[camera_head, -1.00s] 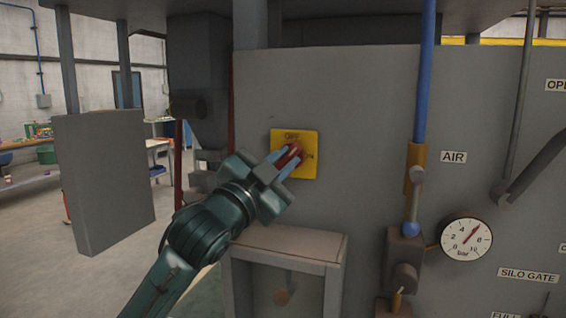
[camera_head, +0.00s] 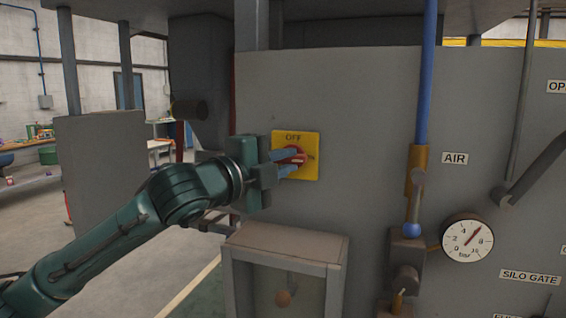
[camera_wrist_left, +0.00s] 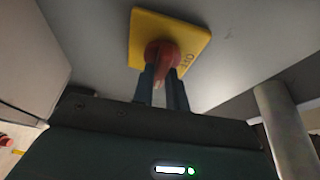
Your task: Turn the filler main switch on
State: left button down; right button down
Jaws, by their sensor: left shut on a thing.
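The main switch is a red rotary knob (camera_head: 298,159) on a yellow square plate (camera_head: 311,140) fixed to the grey cabinet front. The plate reads OFF at its top; a smaller mark at its right is partly hidden. My left gripper (camera_head: 291,161) reaches in from the left with its blue fingers shut on the knob's grip, one above and one below. The grip appears to lie roughly sideways. In the left wrist view the fingers (camera_wrist_left: 163,84) stand either side of the red knob (camera_wrist_left: 162,56), in front of the yellow plate (camera_wrist_left: 186,36). My right gripper is not in view.
The grey cabinet (camera_head: 365,110) carries a blue vertical pipe (camera_head: 425,80), the AIR label and a pressure gauge (camera_head: 467,239) right of the switch. A box with a clear front (camera_head: 285,245) juts out below it. A grey panel (camera_head: 100,170) stands at left.

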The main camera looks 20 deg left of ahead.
pick_arm(q)
jog(key=shift+m, duration=0.4)
jog(key=c, duration=1.4)
grip_release()
jog(key=shift+s, duration=0.1)
jog(key=shift+s+a, duration=0.15)
jog(key=shift+s, duration=0.1)
jog(key=b+v, duration=0.3)
jog(key=v, duration=0.9)
jog(key=shift+s, duration=0.15)
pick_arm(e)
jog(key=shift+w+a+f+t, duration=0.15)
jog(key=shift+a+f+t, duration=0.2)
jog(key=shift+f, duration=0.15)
